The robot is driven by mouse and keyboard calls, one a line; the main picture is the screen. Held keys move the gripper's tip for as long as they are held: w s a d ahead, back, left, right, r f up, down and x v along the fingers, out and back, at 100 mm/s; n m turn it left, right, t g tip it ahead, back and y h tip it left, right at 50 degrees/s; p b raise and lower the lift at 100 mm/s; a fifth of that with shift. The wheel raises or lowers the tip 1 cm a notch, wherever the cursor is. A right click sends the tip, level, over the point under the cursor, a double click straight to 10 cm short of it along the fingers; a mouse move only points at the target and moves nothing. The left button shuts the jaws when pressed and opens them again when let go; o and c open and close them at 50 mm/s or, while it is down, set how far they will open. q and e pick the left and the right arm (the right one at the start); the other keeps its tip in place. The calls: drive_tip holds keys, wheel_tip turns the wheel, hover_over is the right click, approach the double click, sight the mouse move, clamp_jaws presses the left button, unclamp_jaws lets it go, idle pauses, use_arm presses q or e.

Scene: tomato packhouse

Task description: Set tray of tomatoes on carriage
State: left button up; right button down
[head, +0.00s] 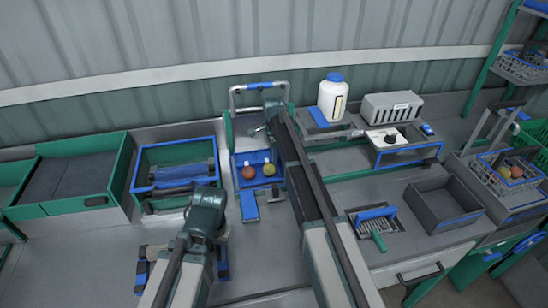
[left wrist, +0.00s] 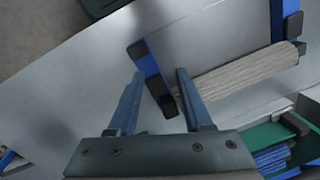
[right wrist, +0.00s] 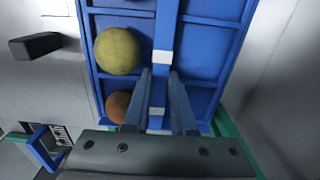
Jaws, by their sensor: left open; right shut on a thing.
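A blue compartmented tray (head: 240,158) holds a red tomato (head: 248,172) and a yellow-green tomato (head: 269,169). In the right wrist view the tray (right wrist: 205,50) fills the middle, with both tomatoes left of my fingers. My right gripper (right wrist: 161,75) is shut on the tray's blue bar, which has white bands. In the head view my right arm hides this grip. The tray sits between green posts below a metal hoop frame (head: 232,100); I cannot tell whether this is the carriage. My left gripper (left wrist: 160,75) is open and empty, above a blue bracket beside a ribbed roller (left wrist: 235,78).
Left of the tray stands a green box (head: 172,155) with blue rails. A white bottle (head: 332,97), a dark open bin (head: 445,203) and a green-handled brush (head: 378,238) stand to the right. A crate of tomatoes (head: 512,172) is at the far right.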

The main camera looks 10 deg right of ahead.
use_arm(q)
drive_tip(key=shift+f+b, duration=0.55)
use_arm(e)
drive_tip(key=shift+f, duration=0.55)
drive_tip(key=c, duration=0.7)
unclamp_jaws()
drive_tip(key=shift+c, duration=1.4)
use_arm(q)
drive_tip(key=shift+r, duration=0.1)
use_arm(e)
drive_tip(key=shift+r, duration=0.1)
wheel_tip(320, 180, up, 7)
drive_tip(key=p, duration=0.7)
use_arm(q)
wheel_tip(320, 180, up, 7)
